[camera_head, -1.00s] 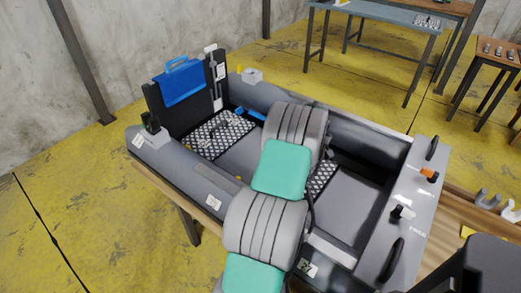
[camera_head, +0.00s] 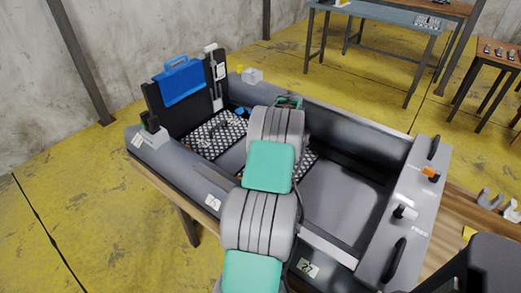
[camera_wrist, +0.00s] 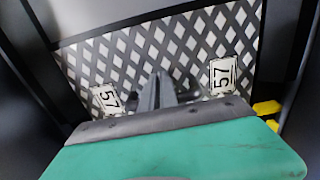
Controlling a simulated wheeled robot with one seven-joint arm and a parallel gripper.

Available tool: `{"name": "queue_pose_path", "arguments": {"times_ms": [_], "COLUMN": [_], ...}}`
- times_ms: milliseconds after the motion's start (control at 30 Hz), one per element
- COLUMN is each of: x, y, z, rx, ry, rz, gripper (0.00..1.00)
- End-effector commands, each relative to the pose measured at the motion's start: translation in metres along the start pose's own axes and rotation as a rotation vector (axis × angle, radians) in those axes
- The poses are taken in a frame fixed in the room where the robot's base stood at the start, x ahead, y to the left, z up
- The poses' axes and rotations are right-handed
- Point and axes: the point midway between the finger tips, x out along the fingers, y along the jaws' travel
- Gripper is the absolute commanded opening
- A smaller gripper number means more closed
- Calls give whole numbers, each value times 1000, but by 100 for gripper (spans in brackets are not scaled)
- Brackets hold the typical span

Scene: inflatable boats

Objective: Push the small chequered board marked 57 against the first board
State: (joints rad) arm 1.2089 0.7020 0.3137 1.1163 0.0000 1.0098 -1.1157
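The small chequered board marked 57 (camera_wrist: 140,45) lies on the boat's floor and fills much of the wrist view, with a 57 label near each side. In the head view the board (camera_head: 306,163) shows only partly, behind my arm. My gripper (camera_wrist: 163,88) is over the board with its fingers close together, seemingly shut and holding nothing. Whether the fingertips touch the board cannot be told. The gripper is hidden in the head view. The first chequered board (camera_head: 213,135) lies at the boat's left end, by the dark transom. Grey floor shows between the boards.
The grey boat (camera_head: 345,133) has raised side tubes around the floor. A blue case (camera_head: 182,83) hangs on the transom. A grey console (camera_head: 412,215) with handles and knobs stands at the right end. The floor between the small board and the console is clear.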

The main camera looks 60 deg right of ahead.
Motion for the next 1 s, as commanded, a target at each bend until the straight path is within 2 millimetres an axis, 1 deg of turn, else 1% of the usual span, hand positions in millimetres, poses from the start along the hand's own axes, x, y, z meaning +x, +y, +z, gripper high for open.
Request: {"name": "queue_pose_path", "arguments": {"times_ms": [200, 1000], "x": [1, 1], "y": [0, 0], "z": [-21, -92], "rx": [-2, -2], "ry": [1, 1], "rz": [2, 1], "gripper": [4, 4]}}
